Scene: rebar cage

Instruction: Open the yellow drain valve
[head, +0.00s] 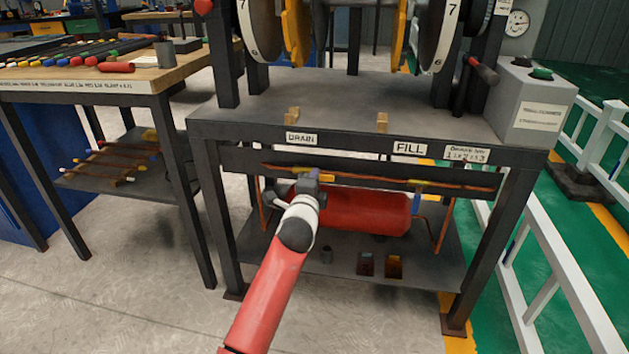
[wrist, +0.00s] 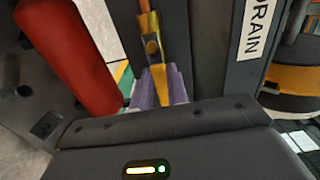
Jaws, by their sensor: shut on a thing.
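The yellow drain valve handle (wrist: 158,82) shows in the wrist view, running down from a copper-coloured fitting (wrist: 150,30) on the pipe. My gripper (wrist: 159,90) has its purple-grey fingers on either side of the handle's end and is shut on it. In the head view my gripper (head: 308,180) is under the table top, below the DRAIN label (head: 301,138), and hides most of the drain valve. The label also shows in the wrist view (wrist: 260,28). The exact angle of the handle against the pipe is hard to tell.
A red tank (head: 365,212) lies just right of my gripper, above the lower shelf (head: 345,262). Table legs and copper pipes (head: 450,215) bound the space.

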